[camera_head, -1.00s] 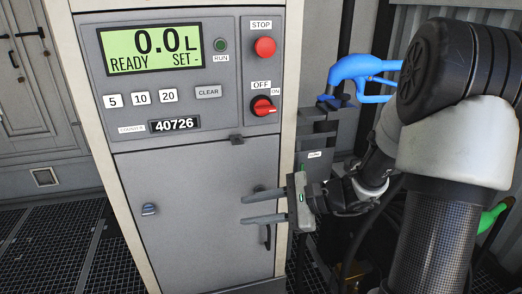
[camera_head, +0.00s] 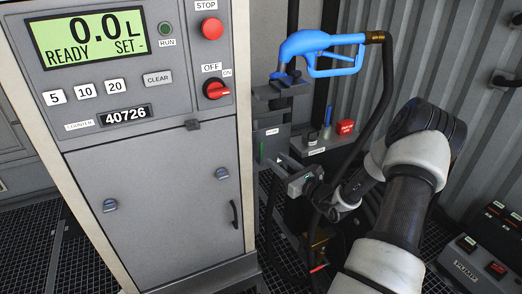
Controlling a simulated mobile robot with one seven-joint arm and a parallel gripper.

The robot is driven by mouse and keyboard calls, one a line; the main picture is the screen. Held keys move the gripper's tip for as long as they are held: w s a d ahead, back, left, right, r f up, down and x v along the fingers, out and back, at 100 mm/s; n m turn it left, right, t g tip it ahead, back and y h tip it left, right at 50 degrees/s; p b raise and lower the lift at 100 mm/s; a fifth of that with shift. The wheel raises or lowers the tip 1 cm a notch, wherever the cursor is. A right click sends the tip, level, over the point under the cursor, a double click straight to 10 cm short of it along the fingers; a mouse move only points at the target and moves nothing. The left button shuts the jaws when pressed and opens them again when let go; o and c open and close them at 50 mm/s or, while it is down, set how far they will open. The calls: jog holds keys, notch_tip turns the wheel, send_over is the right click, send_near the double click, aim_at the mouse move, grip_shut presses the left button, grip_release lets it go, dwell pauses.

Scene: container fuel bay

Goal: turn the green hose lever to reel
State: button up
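A brass-coloured fitting with a small red lever (camera_head: 318,268) sits low, below my gripper, partly behind my arm. My gripper (camera_head: 280,164) is in front of the dark nozzle post, right of the pump cabinet. Its fingers are small and seen at an angle, so their opening is unclear. I see nothing held in it.
The pump cabinet (camera_head: 150,190) fills the left, with a red rotary switch (camera_head: 217,90). A blue nozzle (camera_head: 320,48) hangs above my gripper on a black hose (camera_head: 387,85). A labelled pump box (camera_head: 470,268) stands at lower right.

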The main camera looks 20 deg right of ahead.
aim_at(261, 154)
jog(key=b+x, duration=0.1)
jog(key=x, duration=0.9)
jog(key=shift+s, duration=0.1)
grip_shut()
